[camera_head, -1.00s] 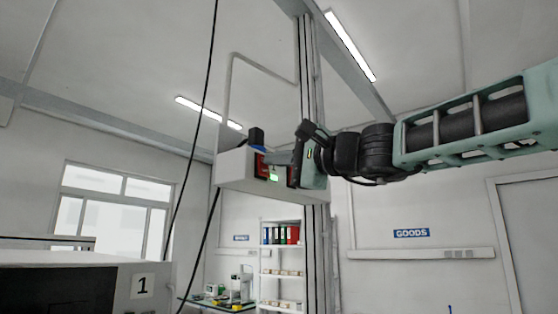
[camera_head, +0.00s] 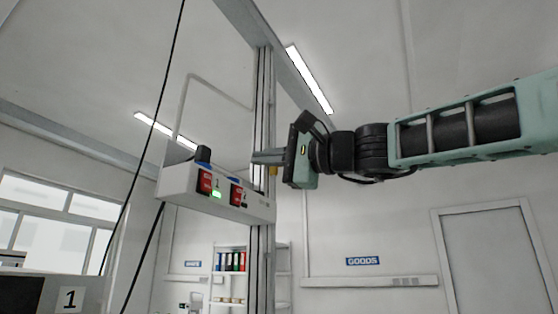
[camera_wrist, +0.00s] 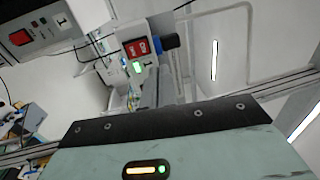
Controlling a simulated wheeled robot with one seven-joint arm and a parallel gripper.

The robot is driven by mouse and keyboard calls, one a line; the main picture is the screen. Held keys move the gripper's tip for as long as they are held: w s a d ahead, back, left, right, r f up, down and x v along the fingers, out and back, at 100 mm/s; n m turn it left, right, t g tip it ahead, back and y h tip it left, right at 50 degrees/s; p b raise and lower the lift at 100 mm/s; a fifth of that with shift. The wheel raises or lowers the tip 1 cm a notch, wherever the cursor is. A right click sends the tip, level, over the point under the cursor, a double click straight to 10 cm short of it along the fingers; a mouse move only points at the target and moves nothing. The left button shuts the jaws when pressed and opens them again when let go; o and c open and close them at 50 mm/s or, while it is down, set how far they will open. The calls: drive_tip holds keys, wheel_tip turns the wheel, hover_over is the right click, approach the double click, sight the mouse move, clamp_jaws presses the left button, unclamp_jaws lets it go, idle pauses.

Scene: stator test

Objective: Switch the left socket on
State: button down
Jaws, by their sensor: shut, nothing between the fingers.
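The white socket box (camera_head: 178,184) hangs on a vertical post. Its left socket has a red switch (camera_head: 205,181) and a green light (camera_head: 216,194) that is lit. The right socket has a red switch (camera_head: 236,194) with no lit light visible. My gripper (camera_head: 256,157) is shut and empty, to the right of the left socket and apart from its switch in the picture. In the wrist view, my closed fingers (camera_wrist: 150,88) point towards a red switch (camera_wrist: 137,47) with a lit green light (camera_wrist: 137,66) beside it.
A black plug (camera_head: 206,153) sits at the box's top left, and black cables hang at the left. The vertical post (camera_head: 263,95) stands behind my gripper. A shelf with binders (camera_head: 230,262) is far below. Open air lies right of the box, below my arm.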

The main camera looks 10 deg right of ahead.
drive_tip(key=shift+s+d+r+b, duration=0.15)
drive_tip(key=shift+s+d, duration=0.3)
drive_tip(key=shift+d, duration=0.15)
drive_tip(key=shift+s+d+r+b, duration=0.1)
drive_tip(key=shift+s+d+b, duration=0.05)
drive_tip(key=shift+s+d, duration=0.35)
drive_tip(key=shift+w, duration=0.1)
